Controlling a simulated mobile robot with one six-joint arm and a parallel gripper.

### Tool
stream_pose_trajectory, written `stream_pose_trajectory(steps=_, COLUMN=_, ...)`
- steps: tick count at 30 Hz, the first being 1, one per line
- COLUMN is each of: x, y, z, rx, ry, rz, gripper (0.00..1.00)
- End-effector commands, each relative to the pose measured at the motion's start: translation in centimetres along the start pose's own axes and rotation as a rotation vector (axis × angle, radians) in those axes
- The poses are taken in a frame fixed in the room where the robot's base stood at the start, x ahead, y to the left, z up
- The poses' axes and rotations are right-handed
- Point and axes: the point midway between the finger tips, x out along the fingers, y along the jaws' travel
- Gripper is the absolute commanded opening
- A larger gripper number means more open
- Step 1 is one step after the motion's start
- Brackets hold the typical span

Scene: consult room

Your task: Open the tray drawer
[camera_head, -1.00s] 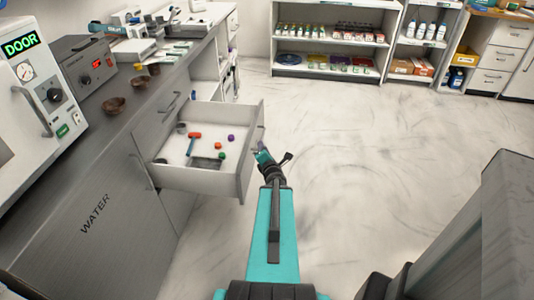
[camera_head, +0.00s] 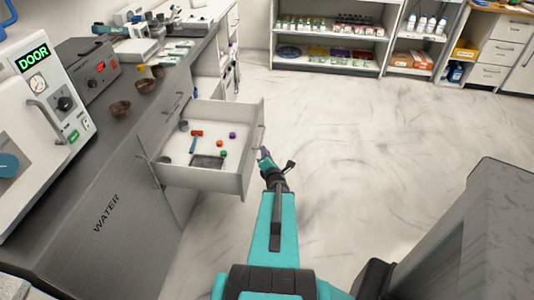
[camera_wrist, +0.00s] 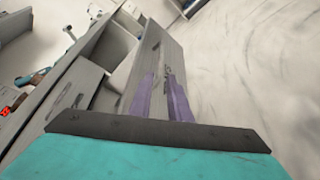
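The drawer (camera_head: 205,181) is pulled out from the cabinet, and its inside shows in the head view. A red-headed hammer, small coloured pieces and a dark rectangular patch are in it. Its front panel faces right and carries a handle (camera_head: 260,133). My gripper (camera_head: 265,153) is at the outer side of this panel, near the handle's lower end. In the wrist view, the two purple fingers (camera_wrist: 164,88) stand apart with a gap between them. The drawer handle (camera_wrist: 167,71) is at their tips; contact is unclear.
A stocked shelf (camera_head: 330,68) stands at the back. Open floor (camera_head: 365,150) lies right of the drawer.

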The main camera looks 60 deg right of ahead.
Motion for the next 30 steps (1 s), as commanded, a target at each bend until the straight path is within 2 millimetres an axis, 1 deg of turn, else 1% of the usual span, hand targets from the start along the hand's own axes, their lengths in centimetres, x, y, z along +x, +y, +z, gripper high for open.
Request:
stream_pose_trajectory(steps=2, x=-0.5, y=0.3, z=0.2, rx=0.001, ry=0.0, rz=0.0, gripper=0.17)
stream_pose_trajectory(steps=13, x=-1.9, y=0.1, z=0.1, rx=0.0, ry=0.0, rz=0.0, gripper=0.17)
stream_pose_trajectory(steps=30, x=-2.1, y=0.0, z=0.0, rx=0.0, ry=-0.001, rz=0.0, gripper=0.17)
